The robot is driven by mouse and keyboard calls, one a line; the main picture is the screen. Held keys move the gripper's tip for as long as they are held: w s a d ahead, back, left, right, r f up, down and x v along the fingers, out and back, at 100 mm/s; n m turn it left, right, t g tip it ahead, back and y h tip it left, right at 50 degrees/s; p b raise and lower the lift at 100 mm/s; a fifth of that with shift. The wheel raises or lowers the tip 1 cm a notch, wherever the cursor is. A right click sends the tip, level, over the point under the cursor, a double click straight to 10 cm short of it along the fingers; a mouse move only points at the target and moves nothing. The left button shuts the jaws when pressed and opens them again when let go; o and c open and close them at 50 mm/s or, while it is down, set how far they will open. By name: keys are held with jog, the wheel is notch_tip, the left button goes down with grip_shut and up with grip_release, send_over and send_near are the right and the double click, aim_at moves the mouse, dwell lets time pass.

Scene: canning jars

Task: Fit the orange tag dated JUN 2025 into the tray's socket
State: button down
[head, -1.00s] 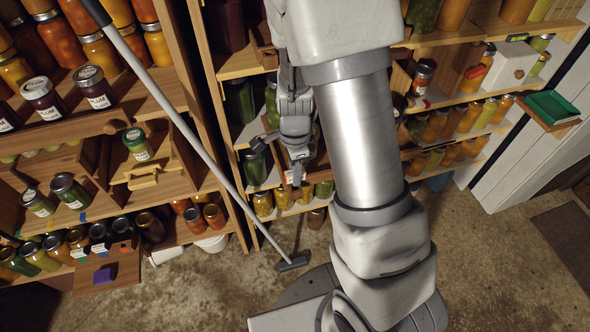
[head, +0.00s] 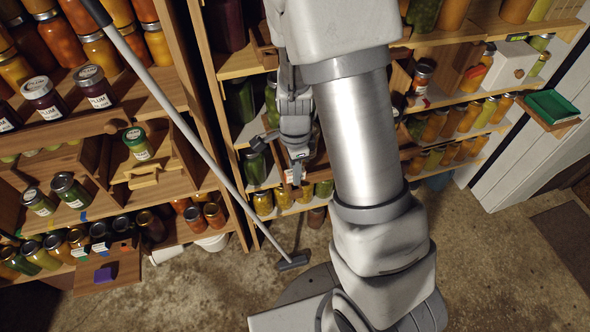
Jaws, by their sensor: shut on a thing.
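My gripper (head: 297,178) is left of the picture's middle, in front of the lower shelves of the middle rack, with its fingers pointing down. It is shut on a small piece of orange and white at its fingertips, which I take as the orange tag (head: 290,176). The date on it is too small to read. My arm hides much of the shelf to the right of the gripper. I cannot make out the tray's socket, and cannot tell whether the tag touches anything.
Jars stand close by on the shelves (head: 265,186) around my gripper. A wooden board with a purple block (head: 105,273) is at lower left. A green tray (head: 552,106) sits at far right. The concrete floor (head: 500,260) is mostly clear.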

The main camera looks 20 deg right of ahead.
jog(key=shift+f+b, duration=1.05)
jog(key=shift+f, duration=0.65)
dwell(1.8)
jog(key=c, duration=0.7)
grip_release()
jog(key=shift+r, duration=0.1)
notch_tip(320, 180, up, 17)
jog(key=p, duration=0.3)
jog(key=shift+r, duration=0.2)
